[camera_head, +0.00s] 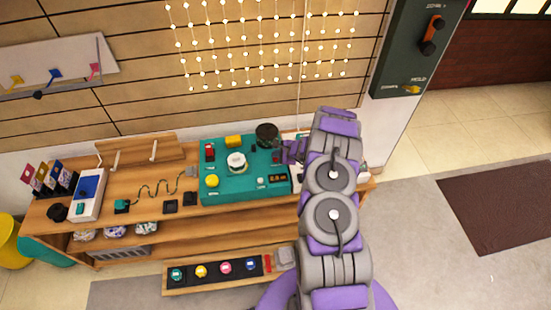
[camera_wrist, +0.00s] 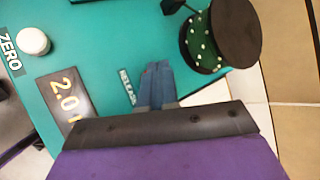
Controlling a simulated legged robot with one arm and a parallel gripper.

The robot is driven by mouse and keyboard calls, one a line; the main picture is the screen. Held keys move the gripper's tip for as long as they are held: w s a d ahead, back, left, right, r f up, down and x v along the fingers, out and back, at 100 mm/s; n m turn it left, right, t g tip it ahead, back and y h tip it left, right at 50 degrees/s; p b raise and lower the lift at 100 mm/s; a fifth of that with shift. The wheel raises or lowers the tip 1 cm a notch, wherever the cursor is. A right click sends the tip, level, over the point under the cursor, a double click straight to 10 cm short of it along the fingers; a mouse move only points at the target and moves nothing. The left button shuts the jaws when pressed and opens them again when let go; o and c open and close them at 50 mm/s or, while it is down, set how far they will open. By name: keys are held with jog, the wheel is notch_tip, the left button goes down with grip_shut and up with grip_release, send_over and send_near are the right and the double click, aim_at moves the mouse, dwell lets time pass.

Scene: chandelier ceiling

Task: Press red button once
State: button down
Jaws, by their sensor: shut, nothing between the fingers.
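A teal control panel (camera_head: 225,191) lies on the wooden bench. A small red control (camera_head: 209,149) on a dark base stands at its back left; I cannot tell whether it is a button or a switch. My gripper (camera_head: 284,151) is over the panel's right side, to the right of this red control and apart from it. In the wrist view my gripper (camera_wrist: 157,74) is shut and empty, its tips above the teal surface beside a small label (camera_wrist: 127,86). No red button shows in the wrist view. My arm and gripper hide part of the panel's right end.
The panel carries a white dial (camera_head: 236,161), a yellow button (camera_head: 212,181) and a display (camera_wrist: 66,100). A lower strip (camera_head: 213,284) holds several coloured buttons.

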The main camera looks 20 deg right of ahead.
aim_at(277, 159)
jog(key=shift+f+b, duration=0.35)
jog(key=shift+f, duration=0.15)
dwell(0.4)
jog(key=shift+r, duration=0.9)
jog(key=shift+r, duration=0.15)
jog(key=shift+r+p, duration=0.95)
jog(key=shift+r, duration=1.45)
